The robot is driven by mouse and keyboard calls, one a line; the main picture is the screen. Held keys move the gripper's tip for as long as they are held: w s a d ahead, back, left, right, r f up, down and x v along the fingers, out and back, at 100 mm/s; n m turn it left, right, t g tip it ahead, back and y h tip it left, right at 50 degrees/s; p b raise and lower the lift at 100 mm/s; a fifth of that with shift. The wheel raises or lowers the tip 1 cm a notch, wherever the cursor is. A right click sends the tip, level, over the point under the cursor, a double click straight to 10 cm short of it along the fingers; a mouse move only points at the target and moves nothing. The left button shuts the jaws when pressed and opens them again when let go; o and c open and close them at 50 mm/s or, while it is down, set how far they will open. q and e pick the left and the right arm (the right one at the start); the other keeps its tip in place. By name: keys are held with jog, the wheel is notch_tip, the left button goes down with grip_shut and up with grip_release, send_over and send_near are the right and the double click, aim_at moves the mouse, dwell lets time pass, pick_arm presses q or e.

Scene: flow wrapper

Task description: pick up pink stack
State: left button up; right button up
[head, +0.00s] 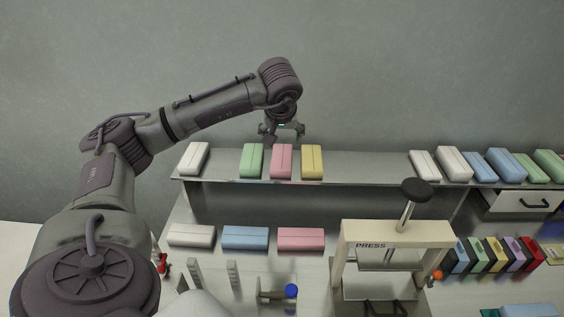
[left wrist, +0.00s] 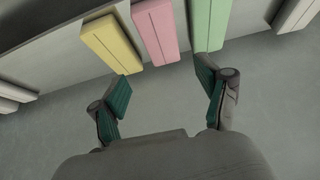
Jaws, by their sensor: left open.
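A pink stack (head: 282,161) lies on the upper shelf between a green stack (head: 252,160) and a yellow stack (head: 312,161). A second pink stack (head: 301,239) lies on the lower level, beside a blue one. My left gripper (head: 283,133) is open and empty, just above and behind the upper pink stack. In the left wrist view the upper pink stack (left wrist: 155,32) shows ahead of the gap between the open fingers (left wrist: 163,95), with yellow (left wrist: 111,44) and green (left wrist: 210,24) on either side. My right gripper is not in view.
The neighbouring stacks stand close to the pink one with narrow gaps. A white stack (head: 193,158) is at the shelf's left end. A press (head: 390,240) stands in front at the right. The shelf (head: 365,168) is bare right of the yellow stack.

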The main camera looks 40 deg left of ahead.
pick_arm(q)
jog(key=p, duration=0.1)
send_near(281, 157)
jog(key=x, duration=0.4)
jog(key=shift+w+a+f, duration=0.1)
jog(key=shift+w+f, duration=0.05)
jog(key=shift+w, duration=0.3)
jog(key=x, duration=0.1)
jog(key=p+x, duration=0.2)
jog(key=x, duration=0.1)
jog(key=shift+s+f, duration=0.2)
jog(key=shift+s, duration=0.1)
jog(key=shift+w+a+f, duration=0.1)
jog(key=shift+w+f, duration=0.15)
jog(key=shift+f, duration=0.15)
jog(key=c, duration=0.7)
